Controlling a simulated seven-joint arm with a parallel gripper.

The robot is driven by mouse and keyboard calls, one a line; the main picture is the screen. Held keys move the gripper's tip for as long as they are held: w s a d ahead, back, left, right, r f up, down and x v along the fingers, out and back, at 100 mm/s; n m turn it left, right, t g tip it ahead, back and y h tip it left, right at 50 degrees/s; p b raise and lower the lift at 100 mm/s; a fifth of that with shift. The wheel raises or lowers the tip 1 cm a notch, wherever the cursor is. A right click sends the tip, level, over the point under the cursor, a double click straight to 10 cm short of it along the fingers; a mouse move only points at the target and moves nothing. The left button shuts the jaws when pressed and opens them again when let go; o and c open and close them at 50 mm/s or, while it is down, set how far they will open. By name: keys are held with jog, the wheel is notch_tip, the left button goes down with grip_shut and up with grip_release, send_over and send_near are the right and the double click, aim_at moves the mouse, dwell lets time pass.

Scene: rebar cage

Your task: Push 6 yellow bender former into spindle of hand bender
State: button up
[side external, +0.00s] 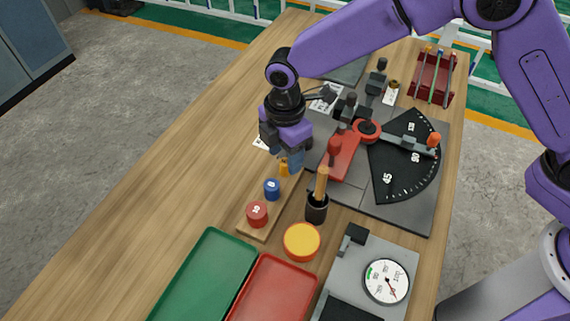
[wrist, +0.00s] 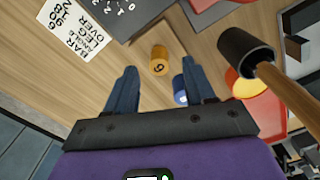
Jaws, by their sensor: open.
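The yellow bender former (side external: 284,169), marked 6 in the wrist view (wrist: 159,63), stands at the far end of a wooden strip (side external: 250,230). My gripper (side external: 290,160) is open just above it, partly covering it in the side view. In the wrist view my open fingers (wrist: 158,72) lie to either side of the former in the picture; I see no contact. The hand bender (side external: 405,160), with a black angle dial, red parts and a lever, lies to the right. I cannot make out its spindle clearly.
A blue former (side external: 272,188) and a red former (side external: 257,214) stand on the strip. A black cup with a wooden handle (side external: 317,207), a yellow-topped disc (side external: 302,241), green tray (side external: 205,275), red tray (side external: 275,290) and dial gauge (side external: 386,281) are nearby. The table's left side is clear.

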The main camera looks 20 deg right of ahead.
aim_at(285, 162)
jog(key=shift+f, duration=1.6)
grip_shut()
jog(key=shift+r, duration=0.2)
